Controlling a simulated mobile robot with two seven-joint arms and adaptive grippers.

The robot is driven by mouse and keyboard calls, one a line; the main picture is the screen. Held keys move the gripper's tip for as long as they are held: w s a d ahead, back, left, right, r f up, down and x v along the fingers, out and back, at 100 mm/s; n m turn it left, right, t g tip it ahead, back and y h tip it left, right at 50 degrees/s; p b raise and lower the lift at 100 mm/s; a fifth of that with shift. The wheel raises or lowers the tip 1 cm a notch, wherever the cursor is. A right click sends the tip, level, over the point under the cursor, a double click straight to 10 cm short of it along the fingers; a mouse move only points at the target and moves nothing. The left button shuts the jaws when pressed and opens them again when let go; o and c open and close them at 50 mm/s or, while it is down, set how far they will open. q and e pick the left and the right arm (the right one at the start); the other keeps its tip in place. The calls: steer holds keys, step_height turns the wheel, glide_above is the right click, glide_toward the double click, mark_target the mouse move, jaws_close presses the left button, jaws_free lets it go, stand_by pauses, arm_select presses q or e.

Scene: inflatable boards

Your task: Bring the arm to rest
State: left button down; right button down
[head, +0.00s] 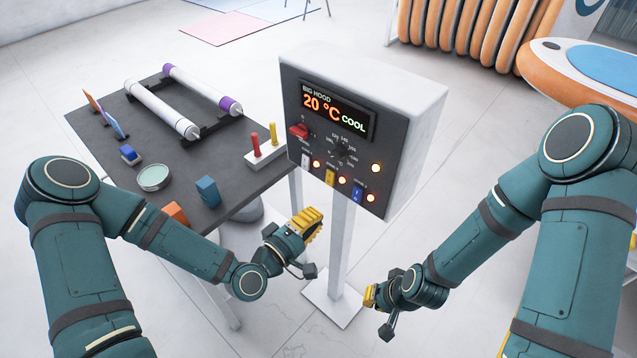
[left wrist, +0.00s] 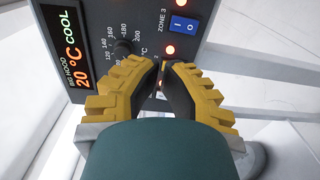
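My left gripper (head: 308,222) is in front of the control box (head: 425,105), left of its post, and its yellow fingers touch nothing that I can see. In the left wrist view, the left fingertips (left wrist: 161,66) are together with nothing visible between them, and the control panel (left wrist: 135,20) lies beyond them. My right gripper (head: 370,296) hangs low, right of the post, with its fingers seen end-on and too small to judge. No object shows in it.
A dark table (head: 200,160) on the left holds two rolls, a tin (head: 154,178), blocks and a rack with red and yellow handles (head: 264,146). The panel reads 20 °C COOL. The post's white base plate (head: 332,303) is between the arms. An orange board (head: 580,75) is at right.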

arm_select(q)
steer(key=s+f+m+g+y+b, duration=0.1)
steer(key=s+f+m+g, duration=0.2)
steer(key=f, duration=0.4)
steer(key=s+f+m+g+y+b, duration=0.2)
steer(key=f+m+g, duration=0.15)
steer(key=f, duration=0.35)
steer(key=s+a+f+m+g+y+b, duration=0.1)
steer(key=s+a+f+m+g+y, duration=0.1)
steer(key=s+a+f+g, duration=0.3)
steer(key=shift+s+f+g+y, duration=0.45)
steer(key=shift+s+f+y, duration=0.2)
steer(key=shift+s+y, duration=0.15)
steer(key=shift+m, duration=0.25)
